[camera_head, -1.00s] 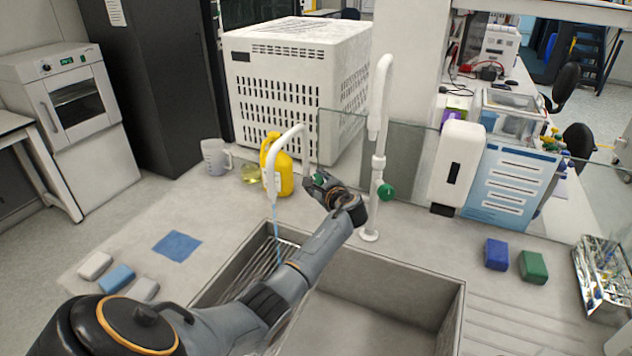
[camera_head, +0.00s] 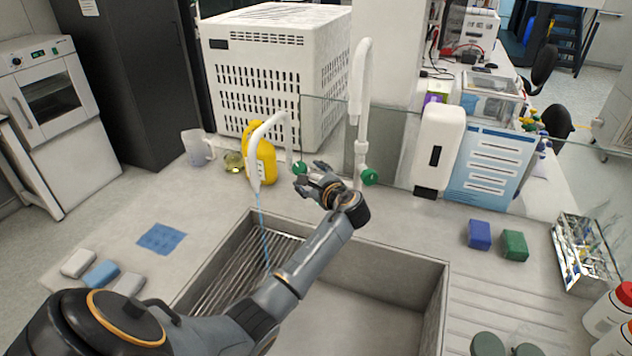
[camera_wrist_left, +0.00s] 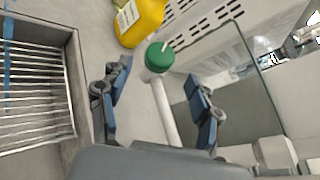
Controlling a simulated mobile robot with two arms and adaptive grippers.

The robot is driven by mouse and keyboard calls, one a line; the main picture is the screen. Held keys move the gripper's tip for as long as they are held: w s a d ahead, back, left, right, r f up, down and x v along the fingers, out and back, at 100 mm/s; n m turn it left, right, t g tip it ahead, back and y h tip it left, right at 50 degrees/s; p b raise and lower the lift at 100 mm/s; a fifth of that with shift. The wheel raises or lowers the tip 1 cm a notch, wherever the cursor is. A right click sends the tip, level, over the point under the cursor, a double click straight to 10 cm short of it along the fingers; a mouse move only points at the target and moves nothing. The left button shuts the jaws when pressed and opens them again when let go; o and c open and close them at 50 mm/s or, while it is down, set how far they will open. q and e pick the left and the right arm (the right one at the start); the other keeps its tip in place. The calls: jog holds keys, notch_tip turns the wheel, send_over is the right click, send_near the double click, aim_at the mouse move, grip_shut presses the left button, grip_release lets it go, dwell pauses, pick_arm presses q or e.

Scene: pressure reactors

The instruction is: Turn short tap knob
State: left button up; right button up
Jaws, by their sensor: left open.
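The short tap (camera_head: 258,150) is a white curved spout at the sink's back edge, with a blue stream running from it into the sink. Its green knob (camera_head: 300,168) shows just left of my left gripper (camera_head: 312,179) in the head view. In the left wrist view, the green knob (camera_wrist_left: 160,57) on its white stem lies ahead, between the lines of the spread fingers. My left gripper (camera_wrist_left: 158,105) is open and empty; contact with the knob is not seen. My right gripper is not in view.
A tall white tap (camera_head: 360,110) with its own green knob (camera_head: 370,176) stands close right of the gripper. A yellow bottle (camera_head: 262,150) stands behind the short tap. The sink (camera_head: 400,262) lies below my arm. A glass screen (camera_head: 395,130) stands behind.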

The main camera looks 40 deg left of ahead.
pick_arm(q)
jog(key=shift+v, duration=2.3)
